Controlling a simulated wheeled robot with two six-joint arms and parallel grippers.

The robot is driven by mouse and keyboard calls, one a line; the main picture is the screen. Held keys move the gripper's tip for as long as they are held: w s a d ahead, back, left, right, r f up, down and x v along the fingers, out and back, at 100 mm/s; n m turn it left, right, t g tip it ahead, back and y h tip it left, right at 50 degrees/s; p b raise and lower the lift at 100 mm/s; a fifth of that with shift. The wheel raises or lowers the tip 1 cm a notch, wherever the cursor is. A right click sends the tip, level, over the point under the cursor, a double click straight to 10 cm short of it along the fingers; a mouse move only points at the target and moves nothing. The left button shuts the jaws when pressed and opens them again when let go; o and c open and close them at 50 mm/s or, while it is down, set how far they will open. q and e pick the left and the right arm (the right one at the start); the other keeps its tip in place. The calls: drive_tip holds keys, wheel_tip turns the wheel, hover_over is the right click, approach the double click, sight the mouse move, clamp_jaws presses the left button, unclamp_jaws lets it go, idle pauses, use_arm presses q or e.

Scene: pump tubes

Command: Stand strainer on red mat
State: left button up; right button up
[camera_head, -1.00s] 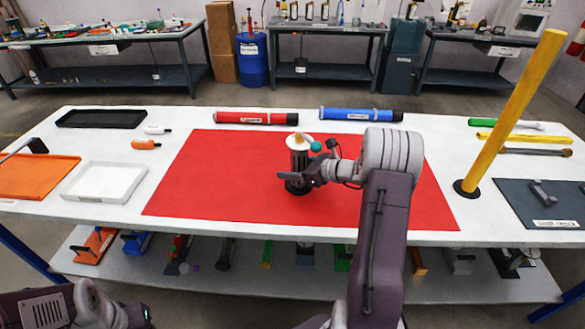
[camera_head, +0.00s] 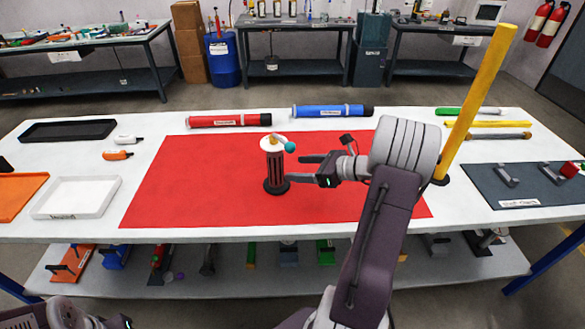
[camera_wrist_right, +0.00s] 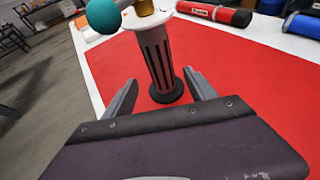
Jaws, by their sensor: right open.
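The strainer (camera_head: 273,168) stands upright on the red mat (camera_head: 200,185), near the mat's middle. It has a dark slotted body, a dark round base, a white top flange, a brass fitting and a teal ball on top. It also shows in the right wrist view (camera_wrist_right: 158,62), beyond the fingers. My right gripper (camera_head: 305,170) is open and empty, just to the right of the strainer and apart from it. In the right wrist view the two fingers (camera_wrist_right: 163,100) are spread with the strainer ahead between them. My left arm shows at the bottom left; its fingers are not clear.
A red tube (camera_head: 228,120) and a blue tube (camera_head: 332,111) lie behind the mat. A tall yellow tube (camera_head: 478,100) stands right of the mat. A white tray (camera_head: 75,197), an orange tray and a black tray lie left. Much of the mat is bare.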

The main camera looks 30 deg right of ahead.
drive_tip(key=a+f+n+g, duration=0.1)
drive_tip(key=a, duration=0.2)
drive_tip(key=s+a+f+n+g, duration=0.1)
drive_tip(key=a+n, duration=0.1)
drive_tip(key=a, duration=0.1)
drive_tip(key=s+a+f+n+g+y, duration=0.1)
drive_tip(key=a+n+g, duration=0.1)
drive_tip(key=a, duration=0.1)
drive_tip(key=shift+s+a+f, duration=0.1)
drive_tip(key=shift+s+f, duration=0.15)
drive_tip(key=shift+f, duration=0.1)
drive_tip(key=s+a+f+n+g, duration=0.1)
drive_tip(key=a, duration=0.1)
drive_tip(key=s+a+f+n+g, duration=0.1)
drive_tip(key=a+n, duration=0.1)
drive_tip(key=s+a+f+n+g, duration=0.1)
drive_tip(key=s+a+n+g, duration=0.1)
drive_tip(key=shift+s+h, duration=0.1)
drive_tip(key=shift+h, duration=0.2)
drive_tip(key=s+a+f+n+g+h, duration=0.2)
drive_tip(key=s+n+h, duration=0.4)
drive_tip(key=n, duration=1.4)
drive_tip(key=s+a+f, duration=0.1)
drive_tip(key=s+a, duration=0.1)
drive_tip(key=s, duration=0.1)
drive_tip(key=shift+s+a+f+g+h, duration=0.2)
drive_tip(key=shift+s+f+g+h, duration=0.1)
drive_tip(key=shift+s+h, duration=0.1)
drive_tip(key=shift+w+r, duration=0.1)
